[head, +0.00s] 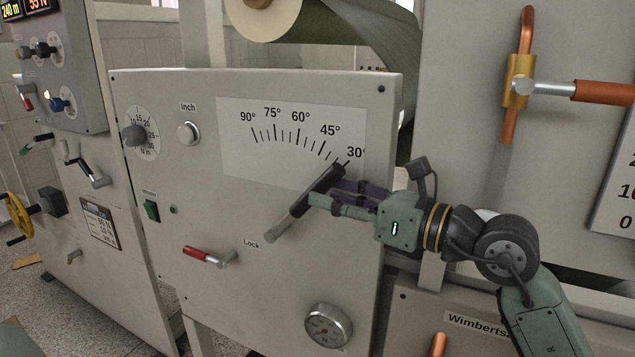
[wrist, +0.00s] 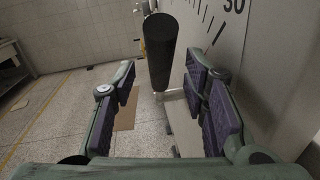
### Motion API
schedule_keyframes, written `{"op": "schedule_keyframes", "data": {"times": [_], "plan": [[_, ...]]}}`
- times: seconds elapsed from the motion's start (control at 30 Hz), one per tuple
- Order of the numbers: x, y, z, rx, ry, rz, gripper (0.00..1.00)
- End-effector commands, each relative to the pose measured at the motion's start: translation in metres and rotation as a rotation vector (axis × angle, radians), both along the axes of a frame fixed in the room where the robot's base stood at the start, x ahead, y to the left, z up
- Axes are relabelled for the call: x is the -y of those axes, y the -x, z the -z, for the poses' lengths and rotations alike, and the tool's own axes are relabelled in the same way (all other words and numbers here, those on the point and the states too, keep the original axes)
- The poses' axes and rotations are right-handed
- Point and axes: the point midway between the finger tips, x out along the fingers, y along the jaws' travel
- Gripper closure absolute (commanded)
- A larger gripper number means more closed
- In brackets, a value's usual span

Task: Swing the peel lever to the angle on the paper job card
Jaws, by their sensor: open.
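The peel lever (head: 302,204) is a black bar with a grey lower end, slanting up and right across the grey machine panel. Its upper tip points close to the 30° mark of the white angle scale (head: 240,165), which runs from 90° at left to 30° at right. My gripper (head: 328,195) reaches in from the right at the lever. In the wrist view the dark round end of the lever (wrist: 159,48) shows between and beyond the two purple-padded fingers, which stand apart. Contact cannot be told. I cannot make out a readable job card.
A round gauge (head: 328,325) sits at the panel's lower right. A dark web roll (head: 345,30) hangs above. An orange-handled lever (head: 600,92) juts out at the upper right.

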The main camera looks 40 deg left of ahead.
Motion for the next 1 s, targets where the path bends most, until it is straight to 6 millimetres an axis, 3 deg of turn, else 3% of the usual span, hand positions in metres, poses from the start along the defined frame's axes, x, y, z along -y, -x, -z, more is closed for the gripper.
{"op": "schedule_keyframes", "data": {"times": [0.2, 0.6, 1.0], "plan": [[-0.029, 0.003, -0.001, -0.001, 0.000, -0.002, 0.60], [-0.035, 0.003, 0.000, -0.001, -0.002, 0.000, 0.60], [-0.035, 0.003, 0.000, -0.001, -0.002, -0.001, 0.87]]}}
